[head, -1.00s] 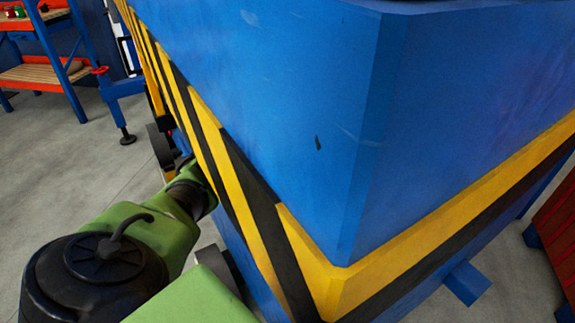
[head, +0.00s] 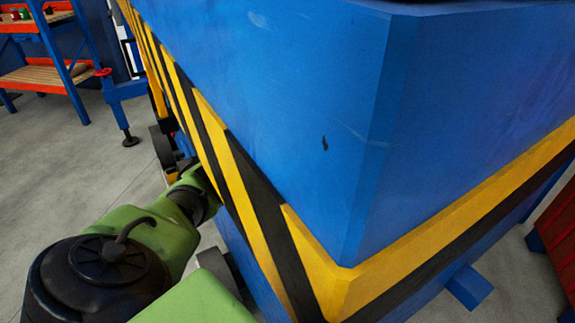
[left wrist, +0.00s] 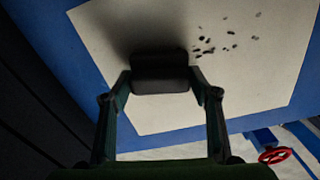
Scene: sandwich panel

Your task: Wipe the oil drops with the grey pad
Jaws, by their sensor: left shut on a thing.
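In the left wrist view my left gripper (left wrist: 160,85) is shut on the dark grey pad (left wrist: 160,72), which sits between its two fingers. The pad is in front of a pale panel (left wrist: 240,80), with a dark shadow around its upper left. I cannot tell whether the pad touches the panel. Several small dark oil drops (left wrist: 231,33) are scattered on the panel to the right of the pad, the closest beside its right edge. In the head view my left arm goes behind the blue machine's edge, so the gripper, pad and panel are hidden there. My right gripper is not in view.
A big blue machine body (head: 270,100) with a yellow and black striped band (head: 270,230) fills the head view. A blue and orange shelf rack (head: 60,75) stands at the far left. A red handwheel (left wrist: 274,155) shows at the wrist view's lower right. Grey floor lies left.

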